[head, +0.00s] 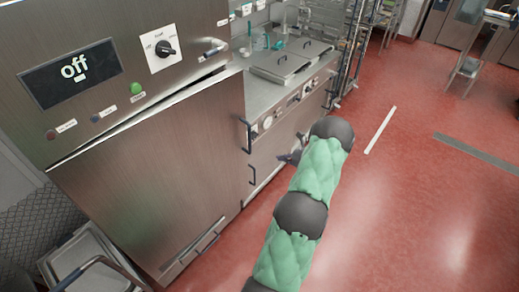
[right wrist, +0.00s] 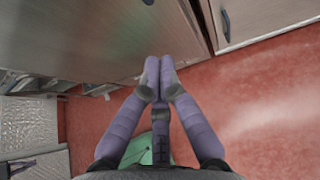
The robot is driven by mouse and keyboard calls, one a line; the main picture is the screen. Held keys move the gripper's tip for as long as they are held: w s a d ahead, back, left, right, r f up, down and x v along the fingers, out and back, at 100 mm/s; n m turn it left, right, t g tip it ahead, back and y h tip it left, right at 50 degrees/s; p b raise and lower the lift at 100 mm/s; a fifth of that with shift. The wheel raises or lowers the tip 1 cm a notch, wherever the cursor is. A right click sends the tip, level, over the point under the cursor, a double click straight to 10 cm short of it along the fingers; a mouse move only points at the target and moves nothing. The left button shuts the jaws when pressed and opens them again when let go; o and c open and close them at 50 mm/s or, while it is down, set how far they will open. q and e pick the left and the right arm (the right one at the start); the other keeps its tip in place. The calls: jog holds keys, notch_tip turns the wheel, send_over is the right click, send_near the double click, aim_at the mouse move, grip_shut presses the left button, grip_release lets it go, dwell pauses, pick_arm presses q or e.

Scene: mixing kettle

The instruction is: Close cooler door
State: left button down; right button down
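The cooler door (head: 150,175) is the large brushed-steel panel below the control panel in the head view. My right gripper (head: 291,157) shows small beyond my green arm, to the right of the door, partly hidden by the arm. In the right wrist view, the right gripper's (right wrist: 160,65) purple fingertips are together and empty, near a steel panel (right wrist: 90,35). Contact with it cannot be made out. My left gripper is out of view.
The control panel (head: 120,60) reads "off". A steel counter unit (head: 270,125) with lidded wells stands right of the cooler. A metal tray cart (head: 85,255) is at the lower left. Red floor (head: 410,200) is clear to the right.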

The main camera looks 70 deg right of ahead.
jog(key=w+r+x, duration=0.1)
jog(key=r+x, duration=0.1)
jog(key=x, duration=1.1)
jog(key=shift+w+b, duration=0.15)
jog(key=shift+b, duration=0.15)
jog(key=shift+d+f, duration=0.1)
